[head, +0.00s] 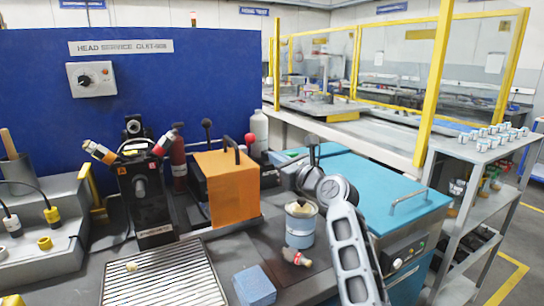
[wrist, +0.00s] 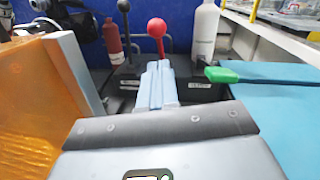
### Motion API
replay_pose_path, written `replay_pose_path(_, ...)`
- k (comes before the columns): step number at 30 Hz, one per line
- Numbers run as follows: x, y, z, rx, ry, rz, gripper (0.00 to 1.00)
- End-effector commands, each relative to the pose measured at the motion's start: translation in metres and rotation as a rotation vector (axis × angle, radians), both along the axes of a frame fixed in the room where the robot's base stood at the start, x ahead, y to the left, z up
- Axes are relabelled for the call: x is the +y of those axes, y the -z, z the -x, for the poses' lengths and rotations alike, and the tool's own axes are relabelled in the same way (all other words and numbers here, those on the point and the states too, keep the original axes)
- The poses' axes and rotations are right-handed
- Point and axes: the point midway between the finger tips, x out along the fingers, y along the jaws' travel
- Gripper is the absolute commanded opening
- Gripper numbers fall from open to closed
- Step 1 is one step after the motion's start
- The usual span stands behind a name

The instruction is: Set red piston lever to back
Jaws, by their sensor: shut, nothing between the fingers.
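The red piston lever (wrist: 157,28) has a round red knob on a thin shaft and stands roughly upright, straight ahead in the wrist view. Its knob (head: 250,138) also shows in the head view, just right of the orange box. The black lever (wrist: 124,6) stands to its left, on the same dark base (wrist: 194,88). My gripper (wrist: 158,70) is shut and empty. In the wrist view its fingertips overlap the lower shaft of the red lever, below the knob; I cannot tell whether they touch it. In the head view my fingertips are not clearly visible.
An orange box (head: 228,185) with a black handle stands close on the left. A teal-lidded machine (head: 385,195) is on the right, with a green-ended handle (wrist: 222,74) near my fingers. A white bottle (wrist: 205,30) and red bottle (wrist: 112,36) stand behind.

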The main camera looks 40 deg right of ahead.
Motion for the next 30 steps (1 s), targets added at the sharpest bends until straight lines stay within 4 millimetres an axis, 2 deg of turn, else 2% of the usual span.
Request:
replay_pose_path(9, -0.009, -0.003, -0.055, 0.0, 0.0, 0.0, 0.0)
replay_pose_path(15, -0.011, -0.005, -0.078, -0.001, 0.0, 0.001, 0.0)
replay_pose_path(21, -0.013, -0.005, -0.085, -0.001, 0.002, 0.002, 0.0)
replay_pose_path(30, -0.012, -0.005, -0.085, -0.001, 0.001, 0.002, 0.0)
